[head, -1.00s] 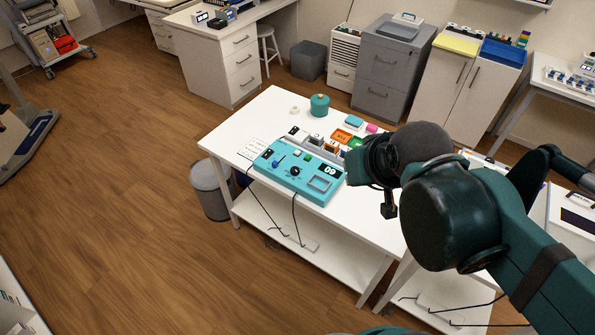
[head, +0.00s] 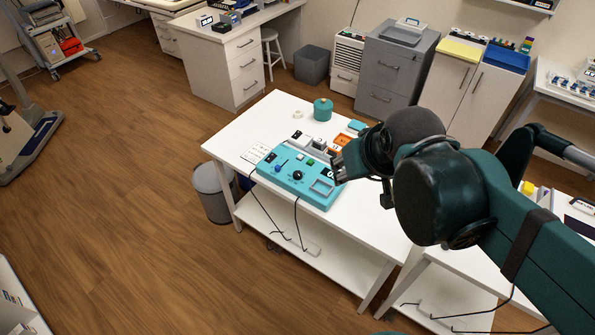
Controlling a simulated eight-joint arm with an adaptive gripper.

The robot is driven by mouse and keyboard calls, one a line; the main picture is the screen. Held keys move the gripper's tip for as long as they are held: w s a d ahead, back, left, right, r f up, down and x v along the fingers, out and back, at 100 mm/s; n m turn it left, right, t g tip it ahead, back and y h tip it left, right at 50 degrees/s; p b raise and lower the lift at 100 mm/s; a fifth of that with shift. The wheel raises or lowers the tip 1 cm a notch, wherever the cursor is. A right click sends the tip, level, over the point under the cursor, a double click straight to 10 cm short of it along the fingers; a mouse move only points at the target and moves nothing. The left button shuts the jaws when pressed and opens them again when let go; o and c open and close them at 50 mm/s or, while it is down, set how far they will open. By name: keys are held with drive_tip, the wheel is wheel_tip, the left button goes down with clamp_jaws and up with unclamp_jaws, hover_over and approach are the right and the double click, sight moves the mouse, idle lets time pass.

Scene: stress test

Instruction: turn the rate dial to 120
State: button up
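A teal control box (head: 284,181) lies on the white table. On its top are a black round dial (head: 298,175), a blue lever-like part (head: 283,163), a green button (head: 309,162), a square recessed panel (head: 322,187) and a dark display partly hidden by my gripper. Which setting the dial points to is too small to read. My gripper (head: 338,168) is over the right end of the box, to the right of the dial and apart from it. My wrist hides part of it, and I cannot tell how far its fingers are parted.
A printed card (head: 256,152) lies at the box's left. The table's left corner is bare. A grey bin (head: 212,192) stands on the floor at left.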

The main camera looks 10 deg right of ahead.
drive_tip(key=w+a+f+n+g+p, duration=0.1)
drive_tip(key=w+a+n+g, duration=0.15)
drive_tip(key=w, duration=0.65)
drive_tip(key=n+g+p, duration=0.2)
drive_tip(key=n+g, duration=0.2)
drive_tip(key=n, duration=0.2)
hover_over(298, 173)
wheel_tip(298, 173, down, 20)
drive_tip(key=shift+a+r, duration=0.1)
drive_tip(key=shift+r, duration=0.1)
drive_tip(key=shift+f, duration=3.9)
drive_tip(key=c, duration=0.9)
